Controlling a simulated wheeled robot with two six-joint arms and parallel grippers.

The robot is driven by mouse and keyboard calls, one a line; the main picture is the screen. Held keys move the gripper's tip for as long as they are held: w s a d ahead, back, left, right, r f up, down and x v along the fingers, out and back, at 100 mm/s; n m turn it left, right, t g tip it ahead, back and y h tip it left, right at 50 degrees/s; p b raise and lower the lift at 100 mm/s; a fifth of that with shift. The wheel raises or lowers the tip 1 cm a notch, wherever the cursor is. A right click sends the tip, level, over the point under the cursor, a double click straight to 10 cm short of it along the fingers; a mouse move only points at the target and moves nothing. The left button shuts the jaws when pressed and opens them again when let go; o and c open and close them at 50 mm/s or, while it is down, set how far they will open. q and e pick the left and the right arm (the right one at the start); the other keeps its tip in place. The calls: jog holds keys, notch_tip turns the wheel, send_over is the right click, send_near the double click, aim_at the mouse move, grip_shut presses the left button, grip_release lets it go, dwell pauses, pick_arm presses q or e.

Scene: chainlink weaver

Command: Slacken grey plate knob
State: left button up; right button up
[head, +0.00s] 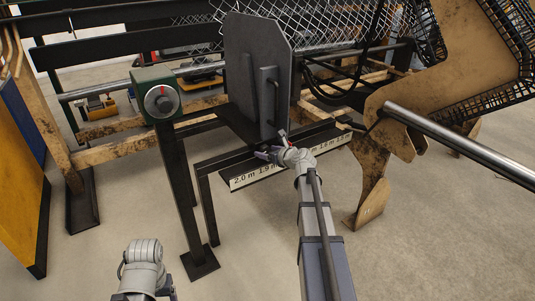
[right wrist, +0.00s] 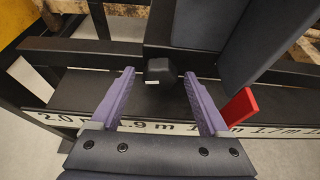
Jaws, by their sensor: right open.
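The grey plate (head: 255,65) stands upright on a dark base, with a bar handle on its face. Its small black knob (right wrist: 160,71) shows in the right wrist view, low beside the plate (right wrist: 250,45). My right gripper (head: 271,151) is at the foot of the plate. In the right wrist view, my right gripper (right wrist: 158,76) is open, with its purple fingers on either side of the knob. Gaps show between knob and fingers, and nothing is held. In the head view the knob is hidden or too small to make out. My left gripper is not in view.
A red pointer (right wrist: 239,106) sits right of the right finger, close to it. A length scale (head: 250,177) runs along the rail below. A green box with a dial (head: 160,101) stands left. Chainlink mesh (head: 300,22) is behind. A steel bar (head: 460,145) crosses at right.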

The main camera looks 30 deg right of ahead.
jog(key=shift+c, duration=0.2)
grip_shut()
dwell(0.3)
jog(key=n+h, duration=0.1)
jog(key=n, duration=0.1)
jog(key=shift+a+f+n+h+b, duration=0.1)
jog(key=shift+a+n+h+b, duration=0.05)
jog(key=shift+n+h+b, duration=0.2)
jog(key=shift+n+t+h+b, duration=0.35)
jog(key=shift+n+h, duration=0.3)
jog(key=shift+n, duration=0.3)
